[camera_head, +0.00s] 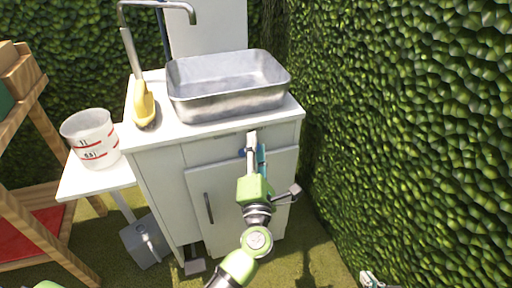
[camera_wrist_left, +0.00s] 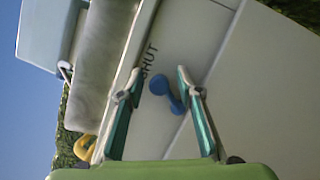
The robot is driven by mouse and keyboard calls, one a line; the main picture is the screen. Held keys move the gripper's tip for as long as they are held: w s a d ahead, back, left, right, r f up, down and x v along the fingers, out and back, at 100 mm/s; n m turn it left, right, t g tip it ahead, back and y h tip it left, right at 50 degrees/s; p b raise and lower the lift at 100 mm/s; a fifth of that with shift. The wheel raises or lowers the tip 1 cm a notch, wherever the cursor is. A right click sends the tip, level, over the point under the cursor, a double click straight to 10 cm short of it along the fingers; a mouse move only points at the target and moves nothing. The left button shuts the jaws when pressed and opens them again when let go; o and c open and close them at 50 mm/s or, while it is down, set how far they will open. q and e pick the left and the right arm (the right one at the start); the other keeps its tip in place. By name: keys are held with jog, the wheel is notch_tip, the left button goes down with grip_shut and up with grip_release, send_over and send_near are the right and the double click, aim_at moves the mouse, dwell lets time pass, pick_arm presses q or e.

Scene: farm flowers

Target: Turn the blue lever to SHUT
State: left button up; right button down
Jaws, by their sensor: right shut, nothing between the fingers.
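The blue lever (camera_wrist_left: 160,86) is on the white front of the sink cabinet, beside black lettering (camera_wrist_left: 149,64) of which "HUT" is readable. In the left wrist view it lies between the two fingers of my left gripper (camera_wrist_left: 158,82), which is open. Its lower end is close to the right finger; I cannot tell whether they touch. In the head view my left gripper (camera_head: 256,152) is in front of the cabinet's upper panel and covers most of the lever; a bit of blue (camera_head: 242,152) shows beside it. My right gripper (camera_head: 371,280) is shut and empty at the bottom edge.
A measuring bucket (camera_head: 91,138) stands on a side shelf at left. A hedge (camera_head: 400,120) closes the right side.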

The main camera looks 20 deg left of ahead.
dwell(0.3)
pick_arm(q)
jog(key=v, duration=1.2)
jog(key=shift+r, duration=0.1)
